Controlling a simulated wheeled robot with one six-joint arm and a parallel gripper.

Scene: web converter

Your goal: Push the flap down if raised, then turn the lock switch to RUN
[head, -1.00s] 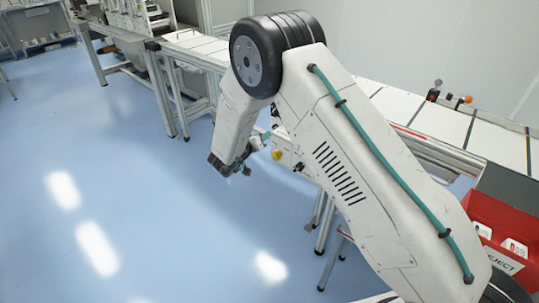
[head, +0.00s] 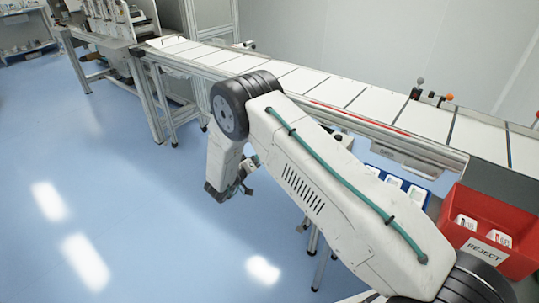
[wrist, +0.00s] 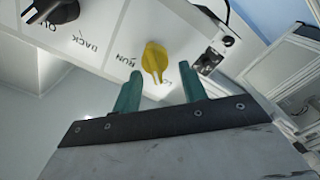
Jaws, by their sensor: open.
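In the wrist view, a yellow lock switch (wrist: 154,59) sits on a white panel (wrist: 108,25). The lettering RUN is on its left, and a partly hidden label starting "LO" is just below it. I cannot tell which label the switch points to. My gripper (wrist: 160,69) is open, with its teal fingers on either side of the switch in the picture. Whether they touch it is unclear. In the head view, my gripper (head: 243,183) hangs low, left of the conveyor; the arm hides the panel there. I cannot make out a flap in either view.
In the head view, a conveyor (head: 290,80) runs along the wall. A red REJECT bin (head: 470,245) stands at right. The blue floor at left is clear.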

